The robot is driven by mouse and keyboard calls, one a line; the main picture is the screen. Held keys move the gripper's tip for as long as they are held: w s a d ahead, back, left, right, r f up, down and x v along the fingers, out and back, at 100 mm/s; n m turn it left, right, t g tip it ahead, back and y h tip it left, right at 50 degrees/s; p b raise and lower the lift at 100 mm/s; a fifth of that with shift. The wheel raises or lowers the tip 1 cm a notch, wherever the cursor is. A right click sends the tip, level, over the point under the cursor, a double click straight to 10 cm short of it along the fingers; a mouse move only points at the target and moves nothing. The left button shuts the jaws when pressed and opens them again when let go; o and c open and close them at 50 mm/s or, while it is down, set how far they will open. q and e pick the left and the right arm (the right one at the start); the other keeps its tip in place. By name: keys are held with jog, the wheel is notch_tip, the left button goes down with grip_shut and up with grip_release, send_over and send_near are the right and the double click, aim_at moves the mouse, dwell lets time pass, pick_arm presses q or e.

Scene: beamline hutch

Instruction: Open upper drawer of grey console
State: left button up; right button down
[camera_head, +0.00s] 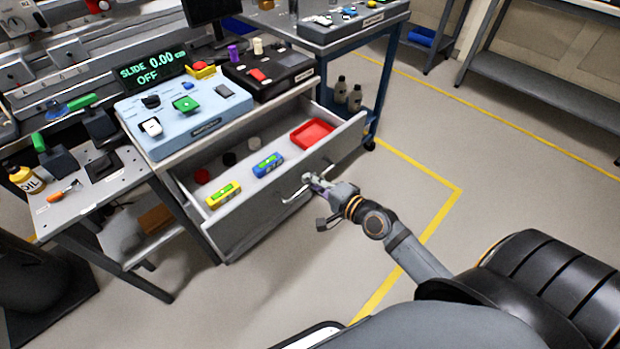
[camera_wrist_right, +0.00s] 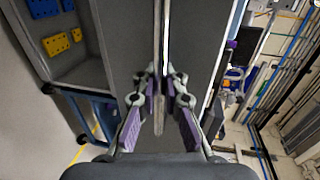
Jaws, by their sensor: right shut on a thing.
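The grey console's upper drawer (camera_head: 272,205) stands pulled open in the head view. Inside lie a yellow level-like block (camera_head: 223,194), a blue one (camera_head: 267,164), a red tray (camera_head: 312,133) and dark round pieces. My right gripper (camera_head: 316,182) is at the drawer front, shut on the drawer's bar handle (camera_head: 295,194). In the right wrist view the handle bar (camera_wrist_right: 159,60) runs between the purple-padded fingers of my right gripper (camera_wrist_right: 159,108). My left gripper is not in view.
A light blue control box (camera_head: 185,115) with a "SLIDE 0.00 OFF" display and a black box (camera_head: 268,72) stand on the console top. A side table (camera_head: 90,190) with tools is at the left. The floor (camera_head: 400,115) right of the drawer is clear.

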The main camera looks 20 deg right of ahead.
jog(key=c, duration=1.4)
grip_release()
jog(key=shift+c, duration=0.2)
jog(key=shift+r, duration=0.1)
